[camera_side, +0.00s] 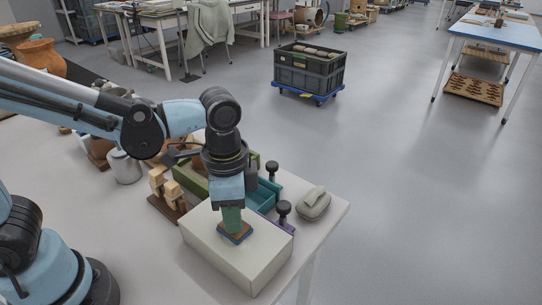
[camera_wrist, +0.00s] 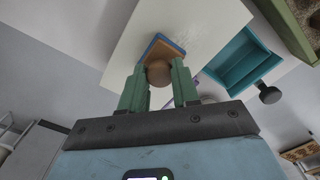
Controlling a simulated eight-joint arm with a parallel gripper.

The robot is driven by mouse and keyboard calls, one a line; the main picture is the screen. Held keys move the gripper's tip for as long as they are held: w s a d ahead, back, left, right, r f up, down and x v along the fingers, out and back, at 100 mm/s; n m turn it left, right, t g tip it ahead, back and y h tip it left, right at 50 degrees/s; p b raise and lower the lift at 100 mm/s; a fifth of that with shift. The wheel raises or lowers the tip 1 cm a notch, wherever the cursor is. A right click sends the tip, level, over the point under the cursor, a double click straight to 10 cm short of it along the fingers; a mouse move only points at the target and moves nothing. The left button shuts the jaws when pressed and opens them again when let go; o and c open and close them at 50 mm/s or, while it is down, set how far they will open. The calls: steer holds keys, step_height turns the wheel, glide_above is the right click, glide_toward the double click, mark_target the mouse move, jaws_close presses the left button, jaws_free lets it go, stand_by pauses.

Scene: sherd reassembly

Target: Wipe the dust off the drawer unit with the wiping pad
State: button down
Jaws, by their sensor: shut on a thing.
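The drawer unit (camera_side: 205,238) is a cream box on the table, and it also shows in the wrist view (camera_wrist: 200,22). A teal drawer (camera_side: 262,197) and a purple drawer (camera_side: 287,226), each with a black knob, stand out from its far right side. The wiping pad (camera_wrist: 162,46) is brown with a blue base and a round knob. My gripper (camera_side: 232,217) is shut on that knob. The pad is at the unit's top; I cannot tell if it touches. Faint pale marks, perhaps dust, show on the top near my fingers in the wrist view.
A grey rounded lump (camera_side: 313,204) lies on the table right of the drawers. A wooden stand (camera_side: 165,190), a metal can (camera_side: 125,167) and a green-sided tray (camera_side: 191,180) stand behind and left of the unit. The table's right edge is close to the unit.

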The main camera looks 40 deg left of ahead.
steer(key=shift+a, duration=3.15)
steer(key=shift+w, duration=0.25)
steer(key=shift+s+d+f, duration=0.1)
steer(key=shift+d+f, duration=0.05)
steer(key=shift+d, duration=2.75)
steer(key=shift+d+f, duration=0.1)
steer(key=shift+d, duration=2.75)
steer(key=shift+a+r, duration=0.1)
steer(key=shift+a, duration=5.8)
step_height(320, 180, up, 9)
steer(key=shift+d, duration=0.1)
